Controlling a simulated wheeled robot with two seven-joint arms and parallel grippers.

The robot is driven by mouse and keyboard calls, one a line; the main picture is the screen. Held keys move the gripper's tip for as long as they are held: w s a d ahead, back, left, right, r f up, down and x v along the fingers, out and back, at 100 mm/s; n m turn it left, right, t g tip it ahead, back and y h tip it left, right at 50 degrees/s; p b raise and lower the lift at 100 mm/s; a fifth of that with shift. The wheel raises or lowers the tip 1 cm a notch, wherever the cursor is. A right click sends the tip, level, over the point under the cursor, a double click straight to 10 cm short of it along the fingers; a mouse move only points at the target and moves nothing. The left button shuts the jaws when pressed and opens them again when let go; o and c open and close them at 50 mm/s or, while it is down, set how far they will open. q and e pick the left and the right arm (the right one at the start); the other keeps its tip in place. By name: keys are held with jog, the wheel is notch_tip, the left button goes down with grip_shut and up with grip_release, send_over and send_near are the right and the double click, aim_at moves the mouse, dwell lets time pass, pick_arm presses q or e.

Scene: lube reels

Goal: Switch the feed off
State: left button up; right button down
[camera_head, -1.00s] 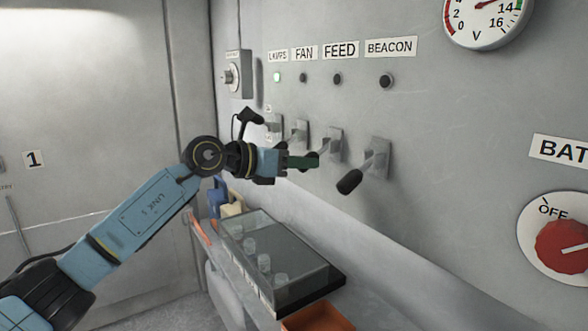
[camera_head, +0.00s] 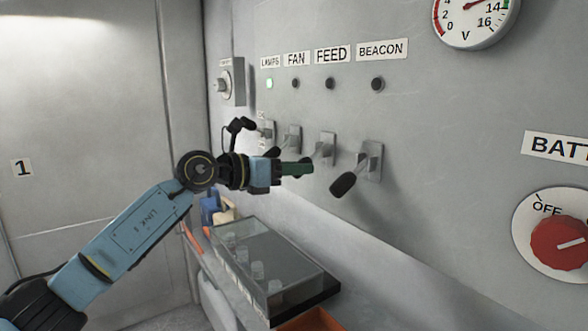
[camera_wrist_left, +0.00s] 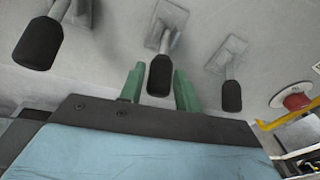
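The FEED label (camera_head: 332,55) is on the wall panel, with a dark FEED indicator (camera_head: 328,84) below it. The FEED lever (camera_head: 326,147) sticks out from its plate toward my left gripper (camera_head: 298,168); its grip is hidden in the head view. In the left wrist view, the black grip of the middle lever, which appears to be the FEED lever (camera_wrist_left: 159,75), points down between the two green fingers of my left gripper (camera_wrist_left: 159,88). Gaps show on both sides of the grip, so the fingers are open around it. My right gripper is not in view.
The BEACON lever (camera_head: 357,172) stands close on the right and the FAN lever (camera_head: 292,138) on the left. A glass-topped case (camera_head: 275,265) lies below. A red battery knob (camera_head: 562,243) is far right.

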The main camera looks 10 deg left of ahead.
pick_arm(q)
jog(key=shift+o, duration=1.2)
jog(key=shift+s+a, duration=0.1)
jog(key=v, duration=1.3)
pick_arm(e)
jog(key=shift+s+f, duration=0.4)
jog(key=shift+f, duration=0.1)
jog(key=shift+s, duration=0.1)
